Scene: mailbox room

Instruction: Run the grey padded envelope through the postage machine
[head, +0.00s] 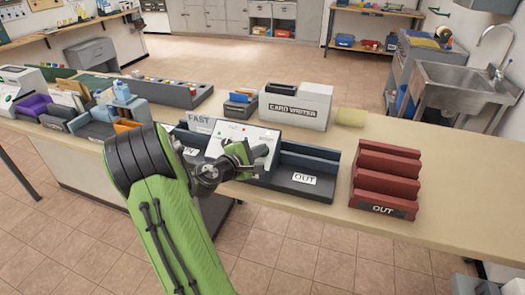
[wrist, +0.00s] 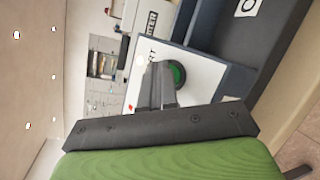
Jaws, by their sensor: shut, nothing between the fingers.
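The postage machine (head: 262,138) is a white housing on the counter with a dark tray on each side. Its right tray is labelled OUT (head: 304,179), and the left one is partly hidden behind my arm. My gripper (head: 243,155) is shut and empty, right in front of the white housing's face. In the wrist view the fingers (wrist: 160,85) sit beside a round green button with a dark rim (wrist: 178,74) and overlap it. I cannot tell whether they touch it. I cannot make out the grey padded envelope in either view.
A red stepped OUT rack (head: 385,175) stands right of the machine. A white CARD WRITER box (head: 296,106) is behind it. Sorting trays with purple and orange items (head: 35,106) fill the left counter. The counter's right end (head: 465,185) is clear.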

